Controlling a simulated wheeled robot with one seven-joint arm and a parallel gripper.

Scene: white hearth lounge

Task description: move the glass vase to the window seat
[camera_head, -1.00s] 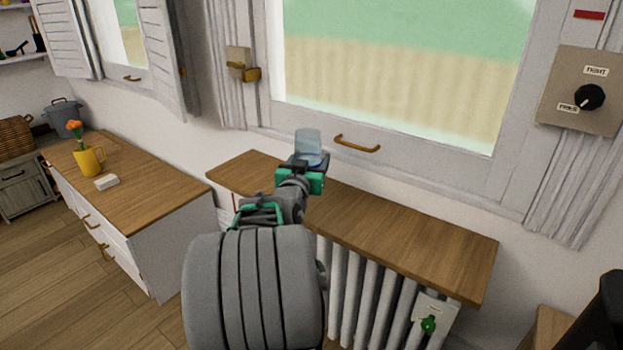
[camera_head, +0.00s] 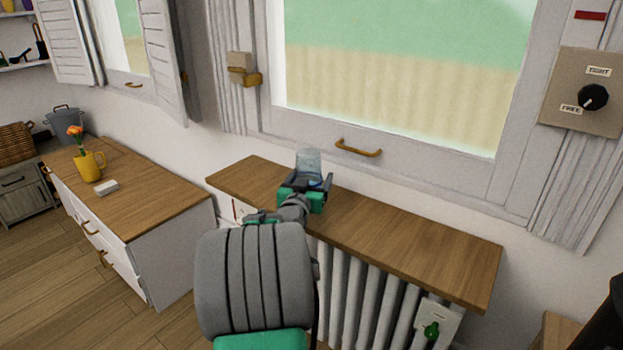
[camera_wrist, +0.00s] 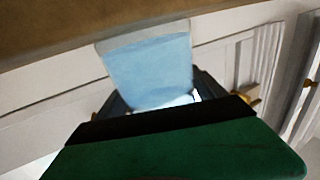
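The glass vase (camera_head: 309,160) is clear and pale blue. It appears to stand upright on the wooden board under the window, the window seat (camera_head: 410,240), toward its left half. My gripper (camera_head: 308,184) is at the vase's lower part, with its fingers spread on either side of it. In the wrist view the vase (camera_wrist: 150,68) sits between the dark fingers (camera_wrist: 160,98), which look apart from it. The green gripper body hides the vase's base, so its contact with the board is not clearly visible.
A white radiator (camera_head: 365,290) with a green valve (camera_head: 431,331) is below the board. The window handle (camera_head: 358,148) is close behind the vase. The board's right half is clear.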

